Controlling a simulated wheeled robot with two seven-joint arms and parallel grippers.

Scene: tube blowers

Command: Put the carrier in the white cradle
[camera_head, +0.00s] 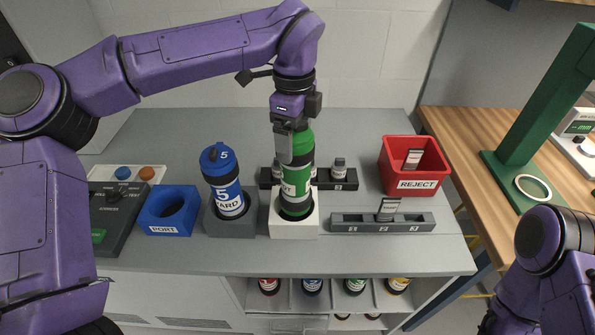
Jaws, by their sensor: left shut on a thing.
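The green carrier (296,203) stands upright with its lower end inside the white cradle (293,232). Its white label is partly hidden. My left gripper (290,153) comes down from above and is shut on the upper part of the green carrier. The gripper hides part of the carrier's top, and I cannot tell whether the carrier rests on the cradle's floor. My right arm shows at the lower right, but its gripper is not in view.
A blue carrier (226,184) marked 5 stands in a grey cradle (232,226) just left. An empty blue PORT holder (168,211), a dark control panel (112,215), a grey numbered rack (382,223), a black rack (342,182) and a red REJECT bin (414,167) surround it.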

